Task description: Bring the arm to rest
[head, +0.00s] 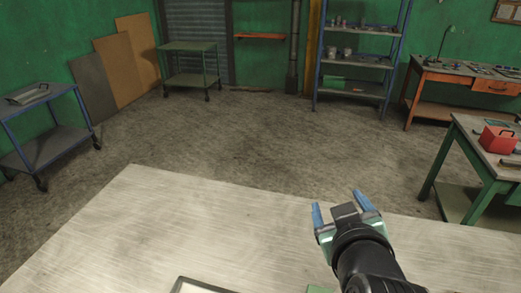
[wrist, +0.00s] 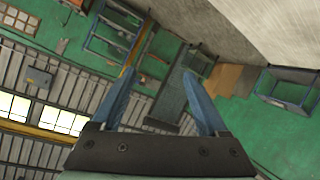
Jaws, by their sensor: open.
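My gripper (head: 336,208) is raised over the right part of a pale tabletop (head: 190,222) in the head view. Its two blue fingers stand apart, with nothing seen between them. The wrist view also shows my gripper (wrist: 158,92) with its fingers spread and empty. Behind the fingers the wrist view shows the room tilted, with green wall, shelves and windows. My black arm comes in from the bottom right of the head view and hides part of the tabletop.
A framed tray-like object (head: 205,286) is cut off at the bottom edge. A blue cart (head: 50,140) stands left, a green cart (head: 190,48) and blue shelf (head: 358,60) at the back. A green bench (head: 480,160) with a red box (head: 498,138) stands right. The floor between is clear.

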